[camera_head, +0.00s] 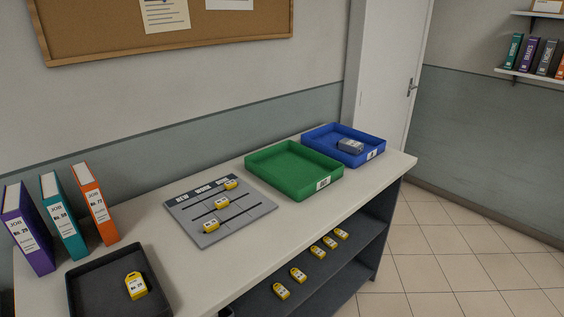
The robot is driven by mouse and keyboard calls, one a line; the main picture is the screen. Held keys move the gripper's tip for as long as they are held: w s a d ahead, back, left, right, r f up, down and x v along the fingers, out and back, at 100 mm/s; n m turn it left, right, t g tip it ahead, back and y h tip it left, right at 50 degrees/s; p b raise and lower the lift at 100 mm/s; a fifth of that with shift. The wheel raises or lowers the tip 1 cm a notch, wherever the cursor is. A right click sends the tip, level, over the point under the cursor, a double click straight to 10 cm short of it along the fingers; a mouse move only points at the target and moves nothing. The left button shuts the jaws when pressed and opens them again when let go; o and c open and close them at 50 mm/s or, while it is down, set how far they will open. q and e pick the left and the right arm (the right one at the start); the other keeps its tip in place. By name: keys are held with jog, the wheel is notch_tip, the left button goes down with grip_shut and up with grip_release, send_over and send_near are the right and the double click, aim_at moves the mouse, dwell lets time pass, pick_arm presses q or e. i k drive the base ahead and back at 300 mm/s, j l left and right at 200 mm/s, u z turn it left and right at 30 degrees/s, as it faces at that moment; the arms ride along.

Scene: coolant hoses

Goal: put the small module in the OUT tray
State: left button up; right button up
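A small grey module (350,146) sits inside the blue tray (318,137) at the back right of the worktop. A green tray (262,171) stands just left of the blue one and is empty. Each tray has a white label on its front side; the lettering is too small for me to read surely, so I cannot tell which is the OUT tray. Neither of my grippers is in view.
On the worktop (165,256) are a grey board (254,213) with several yellow tags, a black tray (98,296) holding one yellow tag (136,286), and purple, teal and orange binders. Several yellow tags lie on the lower shelf (352,253).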

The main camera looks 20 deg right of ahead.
aim_at(281, 175)
jog(key=i+l, duration=0.1)
jog(key=l, duration=0.3)
jog(key=i+l, duration=0.15)
jog(key=l, duration=0.25)
jog(key=i+l, duration=0.1)
jog(key=l, duration=0.3)
jog(key=i+l, duration=0.15)
jog(key=l, duration=0.25)
jog(key=i+l, duration=0.1)
jog(key=l, duration=0.3)
jog(key=j+u, duration=0.05)
